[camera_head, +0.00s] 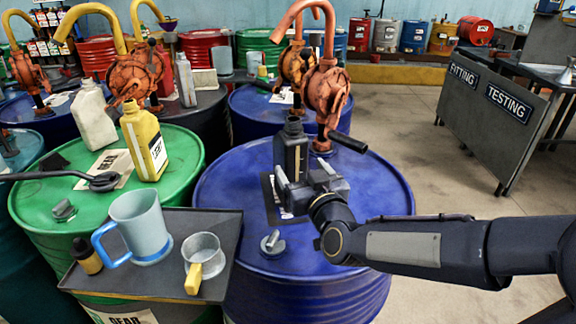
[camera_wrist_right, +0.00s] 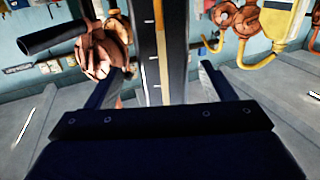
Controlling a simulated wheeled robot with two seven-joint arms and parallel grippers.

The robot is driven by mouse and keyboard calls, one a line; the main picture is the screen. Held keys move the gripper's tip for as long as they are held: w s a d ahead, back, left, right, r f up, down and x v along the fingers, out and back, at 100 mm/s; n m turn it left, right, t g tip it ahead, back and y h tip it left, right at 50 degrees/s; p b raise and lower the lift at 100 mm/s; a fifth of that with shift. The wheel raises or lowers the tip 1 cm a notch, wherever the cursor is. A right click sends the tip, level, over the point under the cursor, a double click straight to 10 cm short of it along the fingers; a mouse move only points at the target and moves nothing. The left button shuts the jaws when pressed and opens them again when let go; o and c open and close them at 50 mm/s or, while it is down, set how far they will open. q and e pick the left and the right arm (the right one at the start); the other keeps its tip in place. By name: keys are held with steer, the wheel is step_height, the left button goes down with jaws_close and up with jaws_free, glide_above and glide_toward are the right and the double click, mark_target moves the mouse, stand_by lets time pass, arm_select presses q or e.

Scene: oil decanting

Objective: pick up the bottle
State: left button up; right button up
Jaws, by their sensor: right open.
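A dark grey bottle (camera_head: 291,152) with a black neck stands upright on the blue drum (camera_head: 235,185), in front of the orange hand pump. My right gripper (camera_head: 304,176) is open at the bottle's lower part, on its near side. In the right wrist view the bottle (camera_wrist_right: 158,45) shows as a dark upright shape with a yellow strip. It stands between the two spread fingers, with gaps on both sides. I cannot tell how deep it sits between them. My left gripper is not in view.
An orange hand pump (camera_head: 325,95) with a black handle stands close behind the bottle. A yellow bottle (camera_head: 143,145) and a white one (camera_head: 93,118) stand on the green drum. A dark tray (camera_head: 222,225) holds a jug (camera_head: 140,222) and a small metal cup (camera_head: 203,250).

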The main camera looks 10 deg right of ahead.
steer(key=shift+w+a+r, duration=0.15)
steer(key=shift+w+a, duration=0.05)
steer(key=shift+w, duration=0.7)
steer(key=w, duration=0.3)
steer(key=w+p, duration=0.1)
steer(key=w, duration=0.1)
steer(key=shift+w+a+r, duration=0.1)
steer(key=shift+w+a, duration=0.1)
steer(key=shift+a, duration=0.05)
steer(key=shift+r, duration=0.1)
steer(key=c, duration=1.4)
